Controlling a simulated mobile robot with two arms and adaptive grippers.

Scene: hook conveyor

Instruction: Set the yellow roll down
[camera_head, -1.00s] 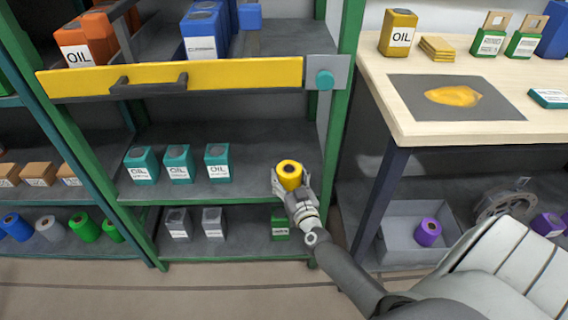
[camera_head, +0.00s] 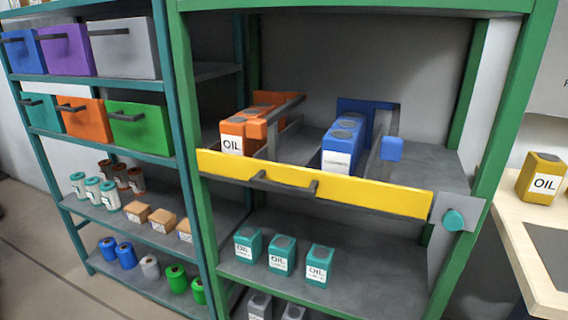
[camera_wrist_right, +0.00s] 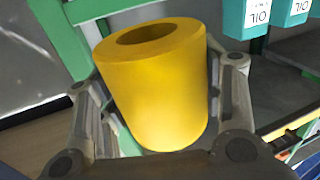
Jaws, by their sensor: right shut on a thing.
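In the right wrist view the yellow roll (camera_wrist_right: 155,95) fills the middle, its dark open bore facing up and slightly tilted. My right gripper (camera_wrist_right: 160,82) is shut on it, with a finger on either side. The background beneath the roll is partly hidden by the roll and the fingers. Neither gripper shows in the head view, and my left gripper is in no frame.
Rolls stand on the left rack's low shelf: blue (camera_head: 126,255), grey (camera_head: 150,267) and green (camera_head: 177,279). The green-framed rack has a yellow-fronted drawer (camera_head: 370,197) above teal oil cans (camera_head: 282,255). Bare shelf lies right of the cans. A wooden table (camera_head: 512,235) stands at right.

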